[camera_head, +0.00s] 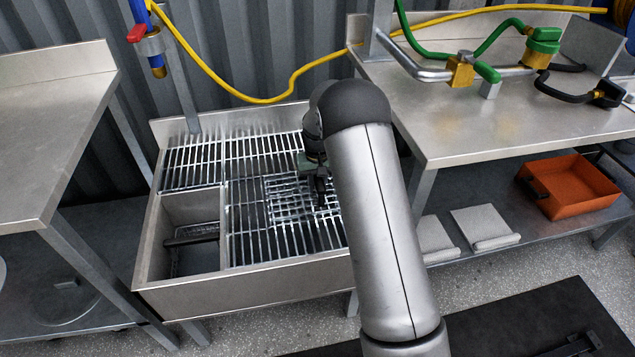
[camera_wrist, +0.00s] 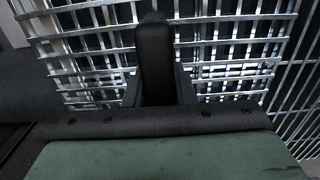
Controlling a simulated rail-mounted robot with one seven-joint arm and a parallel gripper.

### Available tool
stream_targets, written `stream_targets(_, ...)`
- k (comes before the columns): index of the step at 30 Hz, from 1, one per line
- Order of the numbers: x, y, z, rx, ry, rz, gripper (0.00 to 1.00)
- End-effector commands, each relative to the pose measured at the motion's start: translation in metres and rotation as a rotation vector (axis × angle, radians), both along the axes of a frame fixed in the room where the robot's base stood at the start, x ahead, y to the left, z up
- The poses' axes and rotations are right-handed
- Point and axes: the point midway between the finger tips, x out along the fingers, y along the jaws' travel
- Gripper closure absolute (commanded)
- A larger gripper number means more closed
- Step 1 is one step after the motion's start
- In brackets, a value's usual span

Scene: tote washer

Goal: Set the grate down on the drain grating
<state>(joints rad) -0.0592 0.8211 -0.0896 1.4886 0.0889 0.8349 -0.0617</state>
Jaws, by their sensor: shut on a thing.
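The grate (camera_head: 287,186) is a small silver mesh of crossing bars. It is over the long-barred drain grating (camera_head: 245,232) in the steel basin, right of the basin's open compartment. My gripper (camera_head: 320,190) is shut on the grate; my arm hides the grate's right part in the head view. In the wrist view, a black finger (camera_wrist: 155,60) crosses the grate (camera_wrist: 95,52), and grating bars (camera_wrist: 303,110) show beyond its right side. The grate looks nearly flat and close to the grating; I cannot tell whether they touch.
The open compartment (camera_head: 170,212) at the basin's front left holds a dark object (camera_head: 192,234). The basin's rim (camera_head: 240,276) surrounds the grating. A steel table (camera_head: 490,118) with green hose fittings stands right, with an orange bin (camera_head: 568,187) below. Another table (camera_head: 45,120) stands left.

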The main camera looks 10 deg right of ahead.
Motion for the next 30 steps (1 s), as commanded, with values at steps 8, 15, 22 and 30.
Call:
stream_targets(8,0.001,-0.0001,0.0003,0.0,-0.003,0.0,0.71)
stream_targets(15,0.0005,-0.0001,-0.0006,0.0,-0.001,0.0,0.51)
stream_targets(22,-0.0004,0.0,-0.0023,0.0,0.001,0.0,0.0)
stream_targets(30,-0.0001,0.0,-0.0017,0.0,0.0,0.0,0.0)
